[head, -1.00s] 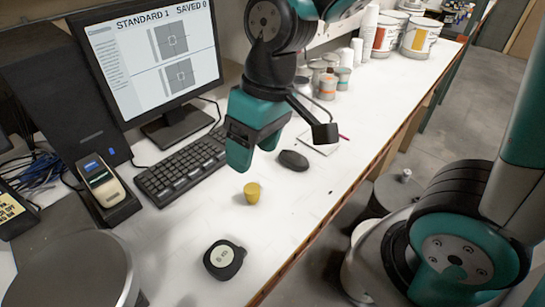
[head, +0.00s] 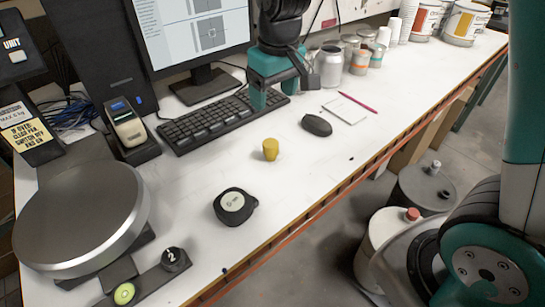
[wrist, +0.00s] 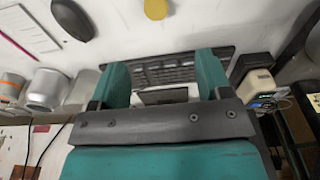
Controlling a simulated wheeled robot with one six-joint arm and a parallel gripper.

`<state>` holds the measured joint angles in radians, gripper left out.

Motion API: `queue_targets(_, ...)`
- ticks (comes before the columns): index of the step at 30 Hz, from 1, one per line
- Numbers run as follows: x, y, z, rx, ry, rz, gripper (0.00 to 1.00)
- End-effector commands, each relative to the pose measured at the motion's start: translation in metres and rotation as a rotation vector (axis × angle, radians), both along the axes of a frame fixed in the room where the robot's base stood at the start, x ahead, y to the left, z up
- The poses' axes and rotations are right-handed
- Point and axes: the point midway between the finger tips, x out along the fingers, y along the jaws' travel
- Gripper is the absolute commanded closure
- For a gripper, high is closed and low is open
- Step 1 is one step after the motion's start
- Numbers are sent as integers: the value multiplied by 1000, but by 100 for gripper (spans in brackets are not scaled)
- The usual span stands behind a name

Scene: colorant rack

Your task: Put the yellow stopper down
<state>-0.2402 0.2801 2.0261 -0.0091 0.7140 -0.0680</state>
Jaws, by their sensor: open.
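The yellow stopper (head: 271,149) stands on the white bench top, between the keyboard and the black tape measure. It also shows at the top edge of the wrist view (wrist: 156,9), partly cut off. My gripper (head: 277,97) is behind the stopper in the head view, raised near the keyboard's right end and apart from the stopper. In the wrist view its two teal fingers (wrist: 163,80) are spread with nothing between them but the keyboard beyond.
The keyboard (head: 215,122) lies behind the stopper, a mouse (head: 317,125) to its right, the tape measure (head: 235,206) in front. A round metal plate (head: 80,215) stands at left. The bench around the stopper is clear.

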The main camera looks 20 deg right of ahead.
Motion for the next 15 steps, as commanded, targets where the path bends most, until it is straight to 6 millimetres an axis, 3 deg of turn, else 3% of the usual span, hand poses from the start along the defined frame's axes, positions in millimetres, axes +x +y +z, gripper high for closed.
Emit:
queue_targets(9,6,-1,-69,-1,8,-5,29)
queue_targets(15,10,1,-101,1,5,-3,29)
